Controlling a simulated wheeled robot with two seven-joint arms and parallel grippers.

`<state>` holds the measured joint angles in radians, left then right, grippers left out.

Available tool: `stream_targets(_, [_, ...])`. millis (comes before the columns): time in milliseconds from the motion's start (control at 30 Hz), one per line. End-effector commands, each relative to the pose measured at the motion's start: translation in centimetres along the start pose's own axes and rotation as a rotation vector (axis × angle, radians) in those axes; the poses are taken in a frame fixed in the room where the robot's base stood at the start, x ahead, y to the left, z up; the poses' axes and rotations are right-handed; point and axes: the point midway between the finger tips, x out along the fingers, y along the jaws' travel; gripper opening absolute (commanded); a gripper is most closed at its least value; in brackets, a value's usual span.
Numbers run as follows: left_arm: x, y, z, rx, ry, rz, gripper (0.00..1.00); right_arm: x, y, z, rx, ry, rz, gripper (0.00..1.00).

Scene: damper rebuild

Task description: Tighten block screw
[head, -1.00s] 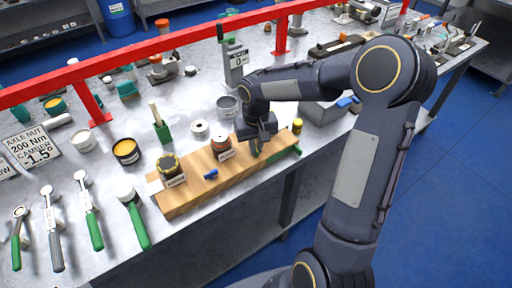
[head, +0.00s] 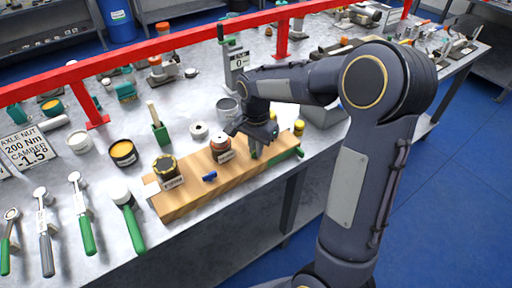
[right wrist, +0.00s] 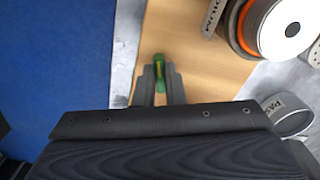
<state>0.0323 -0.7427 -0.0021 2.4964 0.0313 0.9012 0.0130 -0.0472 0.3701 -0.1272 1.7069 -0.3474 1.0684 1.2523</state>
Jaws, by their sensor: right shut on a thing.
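My right gripper (head: 257,147) is over the right part of a wooden block (head: 215,182) on the bench. No separate screw thread is visible, as the gripper hides much of that spot. My left gripper is not in view.
A labelled round part (head: 220,147) stands on the block left of the gripper, and a black-and-yellow one (head: 166,168) farther left. A small blue piece (head: 209,176) lies between. Several green-handled wrenches lie at left.

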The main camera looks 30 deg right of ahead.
Motion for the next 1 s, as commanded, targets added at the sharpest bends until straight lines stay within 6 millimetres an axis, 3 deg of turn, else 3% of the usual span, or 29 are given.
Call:
stream_targets(500, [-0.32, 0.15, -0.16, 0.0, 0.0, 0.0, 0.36, -0.14, -0.15, -0.04, 0.375, 0.001, -0.002, 0.0])
stream_targets(1000, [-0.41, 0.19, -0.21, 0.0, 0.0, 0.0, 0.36, -0.11, -0.17, -0.09, 0.466, 0.002, -0.004, 0.0])
